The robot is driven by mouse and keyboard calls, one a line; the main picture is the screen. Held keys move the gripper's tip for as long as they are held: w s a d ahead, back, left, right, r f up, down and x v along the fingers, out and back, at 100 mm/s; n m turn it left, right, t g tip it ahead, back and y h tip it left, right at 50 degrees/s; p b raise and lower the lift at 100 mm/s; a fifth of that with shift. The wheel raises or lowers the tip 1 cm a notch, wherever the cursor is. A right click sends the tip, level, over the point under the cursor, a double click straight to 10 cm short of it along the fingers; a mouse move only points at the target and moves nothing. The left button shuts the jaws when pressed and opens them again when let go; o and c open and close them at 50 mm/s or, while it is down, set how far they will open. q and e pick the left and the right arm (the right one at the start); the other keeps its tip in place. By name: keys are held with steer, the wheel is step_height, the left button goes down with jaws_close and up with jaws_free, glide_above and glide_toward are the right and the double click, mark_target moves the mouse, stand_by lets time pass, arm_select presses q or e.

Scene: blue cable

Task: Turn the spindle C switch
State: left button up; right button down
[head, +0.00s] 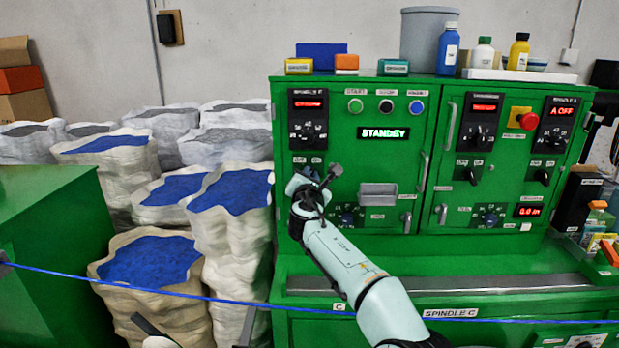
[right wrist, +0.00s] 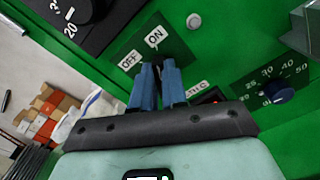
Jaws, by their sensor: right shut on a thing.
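The switch (right wrist: 170,52) is a dark knob on a green plate with OFF and ON labels, seen in the right wrist view. In the head view my right gripper (head: 312,188) reaches the left part of the green machine (head: 420,125), just under the OFF and ON labels. It hides the switch there.
A dial with a blue knob (right wrist: 278,92) sits right of the switch, and a larger black dial (right wrist: 82,10) sits above left. A blue cable (head: 110,284) runs across in front. White sacks (head: 235,250) stand left of the machine. A display (head: 384,133) reads STANDBY.

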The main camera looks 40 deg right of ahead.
steer(key=c, duration=1.2)
jaws_free()
steer(key=shift+o, duration=0.2)
steer(key=b+v, duration=0.5)
steer(key=v, duration=0.8)
steer(key=shift+s, duration=0.15)
steer(key=shift+a, duration=0.1)
